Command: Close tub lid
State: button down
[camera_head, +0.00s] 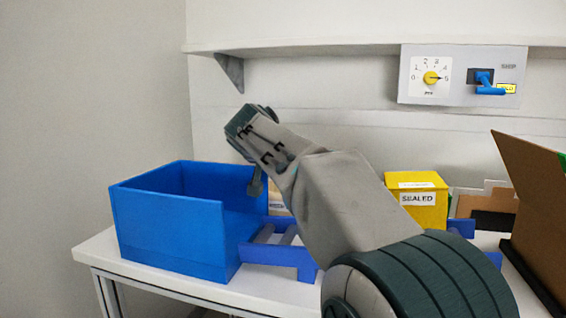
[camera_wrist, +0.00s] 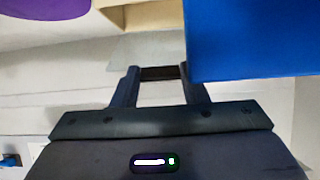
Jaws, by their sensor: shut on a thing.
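The blue tub (camera_head: 170,225) stands on the left of the white table, its top open in the head view. A plain blue surface, probably the tub (camera_wrist: 250,40), fills the upper right of the wrist view. I cannot make out a lid for certain. My gripper (camera_wrist: 161,75) shows its two dark fingers apart, with a narrow dark brown piece (camera_wrist: 160,73) between the tips; it is shut on this. In the head view only a small grey part of the gripper (camera_head: 256,184) shows, by the tub's right rim. A pale panel (camera_wrist: 150,47) lies beyond the fingertips.
A blue rack (camera_head: 280,255) stands right of the tub. A yellow box marked SEALED (camera_head: 418,212) is behind my arm. An open cardboard box (camera_head: 530,200) stands at the right. A panel with a dial (camera_head: 431,78) and a blue switch handle (camera_head: 488,85) is on the wall.

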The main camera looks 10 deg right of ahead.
jog(key=shift+f, duration=0.25)
jog(key=c, duration=0.8)
grip_release()
jog(key=shift+c, duration=0.2)
jog(key=shift+r, duration=0.1)
jog(key=p+v, duration=0.3)
jog(key=v, duration=1)
jog(key=shift+s+a+r, duration=0.15)
jog(key=shift+s+r, duration=0.05)
